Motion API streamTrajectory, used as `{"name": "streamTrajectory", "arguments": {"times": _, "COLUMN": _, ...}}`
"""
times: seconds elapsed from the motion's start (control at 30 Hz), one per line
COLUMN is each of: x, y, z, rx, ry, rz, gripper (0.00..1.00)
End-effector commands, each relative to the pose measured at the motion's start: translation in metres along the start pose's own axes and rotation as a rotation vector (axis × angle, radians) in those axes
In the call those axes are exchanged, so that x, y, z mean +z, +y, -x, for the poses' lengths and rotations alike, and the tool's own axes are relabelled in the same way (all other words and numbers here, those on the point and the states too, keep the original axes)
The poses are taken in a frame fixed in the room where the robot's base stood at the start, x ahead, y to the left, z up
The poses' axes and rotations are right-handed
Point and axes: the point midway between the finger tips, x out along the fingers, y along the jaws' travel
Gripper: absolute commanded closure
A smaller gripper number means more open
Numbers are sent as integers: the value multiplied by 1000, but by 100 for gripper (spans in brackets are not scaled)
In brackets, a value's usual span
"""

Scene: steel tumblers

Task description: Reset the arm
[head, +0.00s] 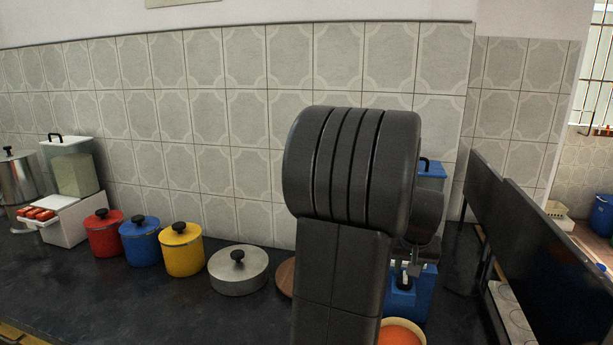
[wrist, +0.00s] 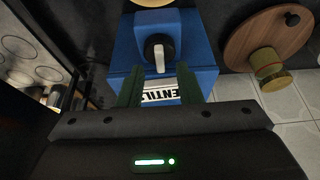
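My gripper (wrist: 158,82) shows in the wrist view with its two dark green fingers apart and nothing held between them. A blue box (wrist: 185,40) with a black-and-white knob (wrist: 158,52) and a printed label lies just beyond the fingertips. I cannot tell whether the fingers touch it. In the head view my dark arm rises in the middle and hides much of the counter behind it. The blue box (head: 424,297) shows partly to the right of the arm there.
Red (head: 104,235), blue (head: 141,242) and yellow (head: 183,250) canisters and a lidded steel pot (head: 238,272) stand left of my arm. An orange bowl (head: 400,334) is at the front. Dark panels (head: 545,245) stand at right. The front-left counter is clear.

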Motion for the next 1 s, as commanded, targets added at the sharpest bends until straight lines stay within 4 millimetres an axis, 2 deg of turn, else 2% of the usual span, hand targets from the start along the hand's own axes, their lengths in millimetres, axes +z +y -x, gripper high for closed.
{"name": "streamTrajectory", "arguments": {"times": 0.1, "x": -1, "y": 0, "z": 25, "rx": 1, "ry": 7, "rz": 0, "gripper": 68}}
{"name": "streamTrajectory", "arguments": {"times": 0.57, "x": 0, "y": 0, "z": 117, "rx": 1, "ry": 4, "rz": -1, "gripper": 68}}
{"name": "streamTrajectory", "arguments": {"times": 0.6, "x": 2, "y": 0, "z": 101, "rx": -1, "ry": -6, "rz": -1, "gripper": 68}}
{"name": "streamTrajectory", "arguments": {"times": 1.0, "x": 1, "y": 0, "z": 20, "rx": -1, "ry": -5, "rz": 0, "gripper": 68}}
